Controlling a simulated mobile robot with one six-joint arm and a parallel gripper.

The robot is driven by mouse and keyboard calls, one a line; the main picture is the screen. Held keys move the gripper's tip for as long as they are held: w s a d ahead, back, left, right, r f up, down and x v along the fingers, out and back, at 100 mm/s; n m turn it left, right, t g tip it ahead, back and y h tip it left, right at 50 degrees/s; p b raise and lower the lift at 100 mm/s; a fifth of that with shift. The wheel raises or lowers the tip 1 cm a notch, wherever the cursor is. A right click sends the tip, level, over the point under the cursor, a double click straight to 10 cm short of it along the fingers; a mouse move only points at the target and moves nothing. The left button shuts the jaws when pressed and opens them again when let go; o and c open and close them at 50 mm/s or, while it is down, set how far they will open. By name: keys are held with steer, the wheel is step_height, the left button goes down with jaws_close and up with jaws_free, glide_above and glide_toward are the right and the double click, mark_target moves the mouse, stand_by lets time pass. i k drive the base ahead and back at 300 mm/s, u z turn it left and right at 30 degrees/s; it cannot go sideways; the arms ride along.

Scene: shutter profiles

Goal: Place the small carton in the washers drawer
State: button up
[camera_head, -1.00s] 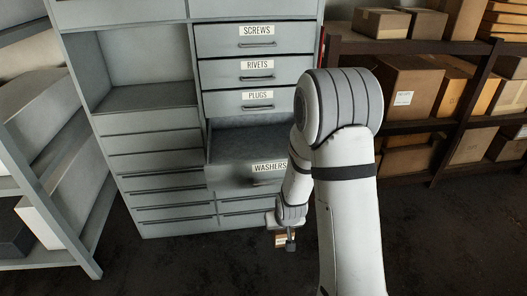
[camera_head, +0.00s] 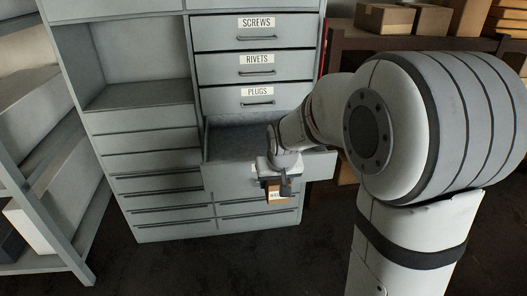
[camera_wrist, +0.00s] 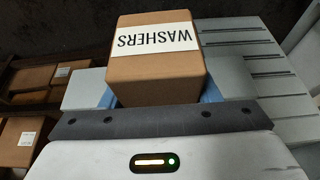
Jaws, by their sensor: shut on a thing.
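The small carton (camera_head: 273,198) is brown cardboard. In the wrist view the carton (camera_wrist: 155,75) fills the upper middle, with a white WASHERS label that reads upside down. My gripper (camera_head: 277,186) is shut on it; blue finger pads show at both sides of the carton in the wrist view. The washers drawer (camera_head: 228,181) is pulled out of the grey cabinet below the PLUGS drawer, and its inside shows bare grey where visible. My gripper and carton are in front of the drawer's front panel in the head view, covering its label.
The closed SCREWS (camera_head: 257,37), RIVETS (camera_head: 257,71) and PLUGS (camera_head: 256,103) drawers are above the open one. A grey shelf rack (camera_head: 45,215) stands at the left. A dark shelf with cartons (camera_head: 385,19) is at the right, partly hidden by my arm.

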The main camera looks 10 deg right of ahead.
mark_target(255, 152)
steer(key=i, duration=1.35)
steer(key=u, duration=0.05)
